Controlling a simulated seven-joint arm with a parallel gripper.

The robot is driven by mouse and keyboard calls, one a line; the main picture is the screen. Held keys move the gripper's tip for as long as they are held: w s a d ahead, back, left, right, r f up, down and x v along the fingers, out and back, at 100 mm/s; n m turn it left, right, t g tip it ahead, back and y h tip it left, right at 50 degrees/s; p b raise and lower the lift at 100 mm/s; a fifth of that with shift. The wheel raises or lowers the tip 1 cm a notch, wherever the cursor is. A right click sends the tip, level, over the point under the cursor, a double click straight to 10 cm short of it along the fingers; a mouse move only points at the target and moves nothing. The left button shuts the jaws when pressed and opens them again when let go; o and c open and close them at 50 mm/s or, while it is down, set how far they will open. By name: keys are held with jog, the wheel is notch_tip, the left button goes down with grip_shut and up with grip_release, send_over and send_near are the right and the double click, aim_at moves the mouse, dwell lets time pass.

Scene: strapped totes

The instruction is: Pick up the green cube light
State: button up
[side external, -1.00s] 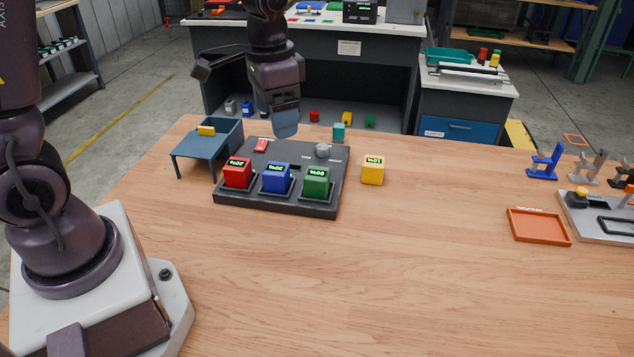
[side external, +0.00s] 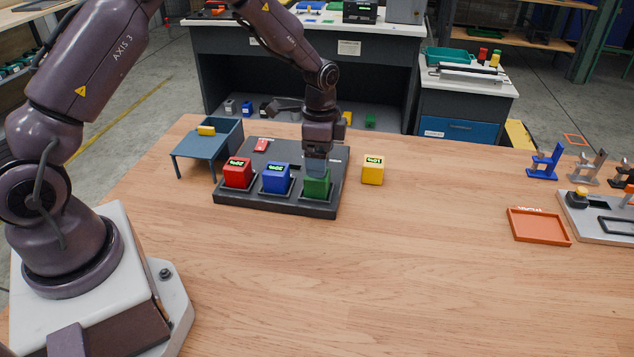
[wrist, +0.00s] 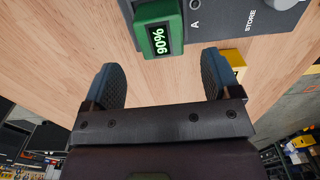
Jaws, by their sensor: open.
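The green cube light (side external: 316,187) sits in the right-hand slot of the dark panel (side external: 232,200); its top display reads 90% in the wrist view (wrist: 152,30). My gripper (side external: 315,166) is open and points down at the cube, its fingers hiding part of the cube's top in the side view. In the wrist view the two blue-grey fingertips (wrist: 164,72) are spread wider than the cube. The cube shows beyond them, within the width of the gap. I cannot tell the exact height between fingertips and cube.
A blue cube (side external: 276,181) and a red cube (side external: 237,175) sit left of the green one on the panel. A yellow cube (side external: 373,170) stands close on the right. A blue-grey stand (side external: 187,153) is behind left. The front table is clear.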

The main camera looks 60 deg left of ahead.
aim_at(317, 183)
jog(key=f, duration=0.6)
jog(key=shift+s+a+f, duration=0.2)
jog(key=shift+a, duration=0.1)
jog(key=shift+c, duration=0.2)
jog(key=c, duration=1.1)
